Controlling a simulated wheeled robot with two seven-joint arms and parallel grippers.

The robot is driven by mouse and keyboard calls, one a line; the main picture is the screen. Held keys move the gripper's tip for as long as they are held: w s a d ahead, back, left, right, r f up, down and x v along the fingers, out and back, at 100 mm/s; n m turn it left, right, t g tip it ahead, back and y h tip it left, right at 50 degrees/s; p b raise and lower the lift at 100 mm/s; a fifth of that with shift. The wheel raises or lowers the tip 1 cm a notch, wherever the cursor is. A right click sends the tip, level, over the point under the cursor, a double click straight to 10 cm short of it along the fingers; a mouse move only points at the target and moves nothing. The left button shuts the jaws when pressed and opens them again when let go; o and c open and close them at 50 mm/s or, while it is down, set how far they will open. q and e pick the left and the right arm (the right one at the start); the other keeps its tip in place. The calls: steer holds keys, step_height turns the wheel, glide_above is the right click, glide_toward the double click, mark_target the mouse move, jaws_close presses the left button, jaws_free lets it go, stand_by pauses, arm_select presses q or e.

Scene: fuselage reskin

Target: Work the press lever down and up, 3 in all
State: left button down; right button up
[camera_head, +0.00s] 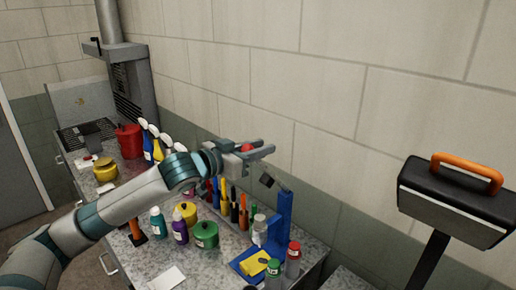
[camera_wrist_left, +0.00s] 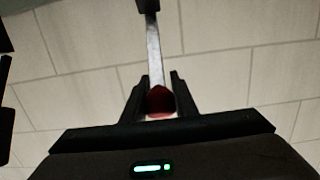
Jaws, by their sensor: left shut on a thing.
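The blue press (camera_head: 284,217) stands upright at the front right of the counter, with a yellow piece (camera_head: 253,263) on its base. My left gripper (camera_head: 262,151) is above and left of the press frame, near the wall. It is shut on the red knob of the press lever (camera_head: 247,147). In the left wrist view the red knob (camera_wrist_left: 160,101) sits between the two fingers, and the grey lever bar (camera_wrist_left: 153,50) runs from it to a dark block at the top edge. In the head view the gripper hides most of the lever. My right gripper is not in view.
Green (camera_head: 205,234), yellow and purple containers stand on the counter left of the press. Several coloured tools stand upright behind them. Small red-capped (camera_head: 293,259) and green-capped jars stand close to the press. A black case with an orange handle (camera_head: 466,170) is at the right.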

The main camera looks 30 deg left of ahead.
arm_select(q)
steer(key=shift+d+f, duration=0.1)
steer(key=shift+f, duration=0.25)
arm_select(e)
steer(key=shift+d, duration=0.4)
